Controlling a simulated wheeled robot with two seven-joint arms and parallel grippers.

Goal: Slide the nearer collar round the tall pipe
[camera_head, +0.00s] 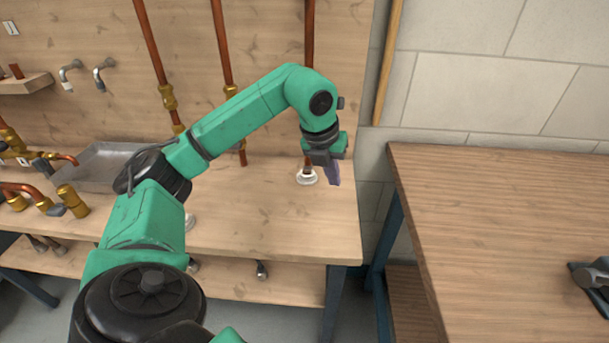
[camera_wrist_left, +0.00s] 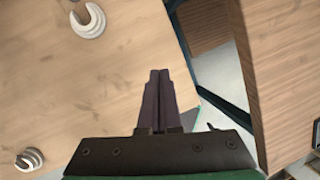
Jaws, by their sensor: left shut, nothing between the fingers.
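The tall copper pipe (camera_head: 310,40) runs down the back board at the right end of the bench, partly hidden behind my left arm. A white collar (camera_head: 306,178) lies at the pipe's foot. It shows as an open ring in the left wrist view (camera_wrist_left: 88,22); I cannot tell whether it encircles the pipe. A second, nearer white collar (camera_head: 190,222) is mostly hidden behind my arm; it also shows in the left wrist view (camera_wrist_left: 30,158). My left gripper (camera_head: 334,182) is shut and empty, pointing down just right of the far collar, apart from both collars. My right gripper is out of view.
Two more copper pipes (camera_head: 222,45) with brass fittings stand to the left. A grey metal tray (camera_head: 95,165) and brass valves (camera_head: 70,200) are on the left of the bench (camera_head: 280,225). A gap separates it from the right-hand table (camera_head: 500,210).

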